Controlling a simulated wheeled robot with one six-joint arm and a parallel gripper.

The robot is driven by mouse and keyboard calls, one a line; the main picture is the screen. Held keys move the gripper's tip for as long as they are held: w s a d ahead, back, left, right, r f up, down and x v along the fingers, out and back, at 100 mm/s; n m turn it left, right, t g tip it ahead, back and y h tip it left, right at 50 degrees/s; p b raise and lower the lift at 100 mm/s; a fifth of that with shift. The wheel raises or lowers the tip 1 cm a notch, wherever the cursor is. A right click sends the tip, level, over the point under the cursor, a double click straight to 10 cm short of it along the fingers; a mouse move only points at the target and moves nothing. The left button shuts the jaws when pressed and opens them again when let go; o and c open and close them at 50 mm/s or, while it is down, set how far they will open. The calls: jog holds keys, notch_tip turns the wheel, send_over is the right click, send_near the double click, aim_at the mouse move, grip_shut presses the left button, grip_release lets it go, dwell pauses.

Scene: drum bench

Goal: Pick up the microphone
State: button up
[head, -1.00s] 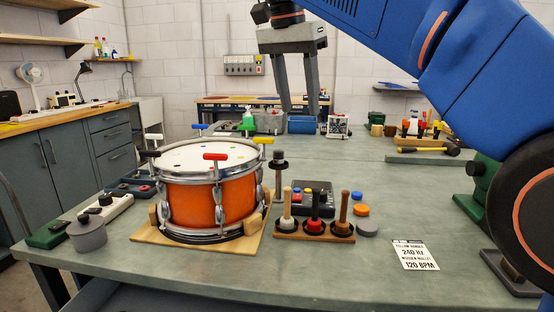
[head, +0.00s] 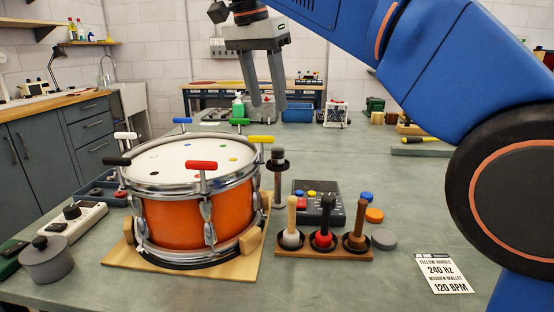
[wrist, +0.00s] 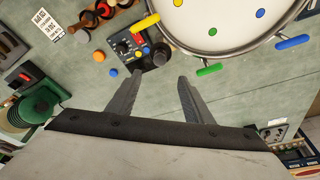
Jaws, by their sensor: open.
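The likely microphone (head: 277,180) is a dark upright post with a wide collar and a black top, standing just right of the orange drum (head: 180,215). In the wrist view its dark round top (wrist: 160,56) seems to show just beyond the fingertips. My gripper (head: 266,105) is open and empty, pointing down, and appears above the post in the head view. Its two grey fingers (wrist: 160,77) are spread apart in the wrist view. Nothing is between them, and I cannot tell their exact height above the post.
A black control box (head: 318,203) sits right of the post. A wooden rack (head: 325,252) with several mallets stands in front. Coloured handles, such as a yellow one (head: 260,139), stick up around the drum rim.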

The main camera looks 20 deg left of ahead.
aim_at(277, 147)
jog(key=x, duration=1.4)
jog(key=shift+s, duration=0.15)
jog(key=shift+r, duration=0.1)
jog(key=shift+c, duration=0.3)
jog(key=c, duration=1.1)
